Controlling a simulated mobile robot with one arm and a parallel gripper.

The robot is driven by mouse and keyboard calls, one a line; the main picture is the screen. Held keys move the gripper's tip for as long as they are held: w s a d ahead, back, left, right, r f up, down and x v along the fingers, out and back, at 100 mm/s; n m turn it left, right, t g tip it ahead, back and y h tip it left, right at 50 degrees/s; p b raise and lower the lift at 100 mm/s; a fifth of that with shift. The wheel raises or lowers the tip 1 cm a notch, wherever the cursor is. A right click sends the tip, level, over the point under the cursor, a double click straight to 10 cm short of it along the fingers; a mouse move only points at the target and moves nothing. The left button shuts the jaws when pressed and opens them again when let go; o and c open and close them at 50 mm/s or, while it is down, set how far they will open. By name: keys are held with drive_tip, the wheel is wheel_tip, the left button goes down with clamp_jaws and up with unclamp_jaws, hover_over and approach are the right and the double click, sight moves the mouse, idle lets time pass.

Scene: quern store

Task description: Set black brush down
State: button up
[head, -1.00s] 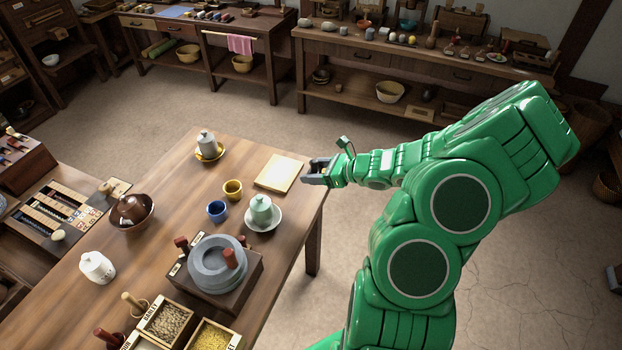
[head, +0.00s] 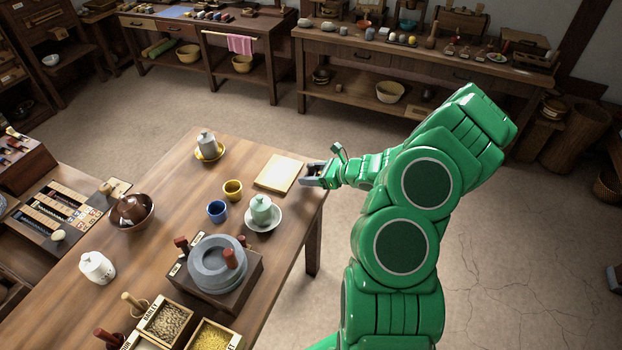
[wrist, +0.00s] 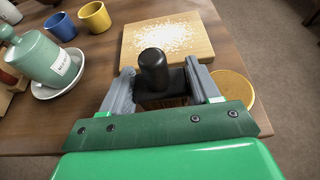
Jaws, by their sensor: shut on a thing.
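The black brush (wrist: 153,72) has a rounded black knob on a dark block, with brownish bristles below. My gripper (wrist: 160,84) is shut on it, one grey finger on each side. In the head view my gripper (head: 313,178) is at the right edge of the wooden table (head: 180,185), just right of the pale board (head: 279,174). The brush cannot be made out clearly there. Whether the bristles touch the table is hidden.
White grains lie on the board (wrist: 135,48) just beyond the brush. A round tan thing (wrist: 236,88) is right of my gripper. A celadon lidded cup (wrist: 45,60), a blue cup (wrist: 60,27) and a yellow cup (wrist: 95,17) stand left. A stone quern (head: 218,262) stands nearer.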

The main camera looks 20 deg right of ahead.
drive_tip(key=shift+f, duration=1.15)
drive_tip(key=o, duration=0.8)
drive_tip(key=shift+f, duration=0.1)
